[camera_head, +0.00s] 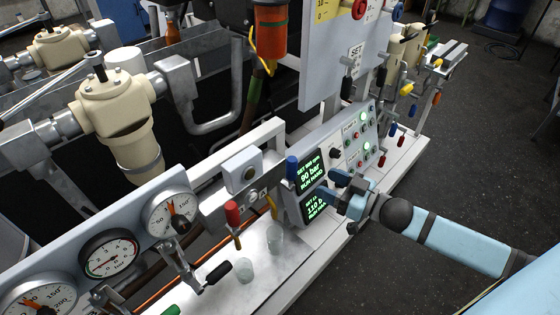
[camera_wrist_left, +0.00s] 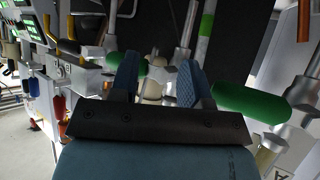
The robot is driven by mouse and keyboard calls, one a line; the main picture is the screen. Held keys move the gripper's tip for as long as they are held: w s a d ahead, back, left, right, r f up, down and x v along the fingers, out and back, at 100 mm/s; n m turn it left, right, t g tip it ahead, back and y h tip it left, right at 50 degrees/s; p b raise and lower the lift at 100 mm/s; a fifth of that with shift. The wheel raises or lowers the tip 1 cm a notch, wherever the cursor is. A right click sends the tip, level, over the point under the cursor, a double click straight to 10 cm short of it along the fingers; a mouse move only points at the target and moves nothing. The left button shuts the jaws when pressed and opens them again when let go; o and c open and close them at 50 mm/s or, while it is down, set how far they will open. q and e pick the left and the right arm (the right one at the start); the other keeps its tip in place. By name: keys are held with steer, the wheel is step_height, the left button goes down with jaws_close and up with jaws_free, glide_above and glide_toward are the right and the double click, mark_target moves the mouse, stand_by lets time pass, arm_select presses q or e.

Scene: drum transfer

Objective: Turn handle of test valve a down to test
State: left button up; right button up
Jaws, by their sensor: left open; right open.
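In the left wrist view, my left gripper (camera_wrist_left: 155,80) is open, with its two blue fingers apart and a pale round part behind the gap. A green handle (camera_wrist_left: 250,103) lies just right of the right finger; whether they touch is unclear. Another green grip (camera_wrist_left: 128,66) shows partly behind the left finger. I cannot tell which handle is test valve a's. In the head view, red (camera_head: 233,213), black (camera_head: 217,271) and blue (camera_head: 292,168) handles stand along the bench, with a green handle (camera_head: 170,311) at the bottom edge. My right gripper (camera_head: 350,183) is open beside the display panel.
Three dial gauges (camera_head: 108,254) line the lower left. Green-lit displays (camera_head: 310,175) and a button panel (camera_head: 358,137) are close to my right gripper. Two clear cups (camera_head: 245,269) stand on the bench. Cream valve bodies (camera_head: 116,105) and pipes fill the upper left. The floor (camera_head: 480,150) at right is clear.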

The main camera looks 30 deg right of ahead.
mark_target(291, 174)
steer(key=x, duration=1.2)
steer(key=shift+w+a+p, duration=0.25)
steer(key=shift+w+p, duration=0.05)
steer(key=shift+p, duration=0.1)
jaws_close()
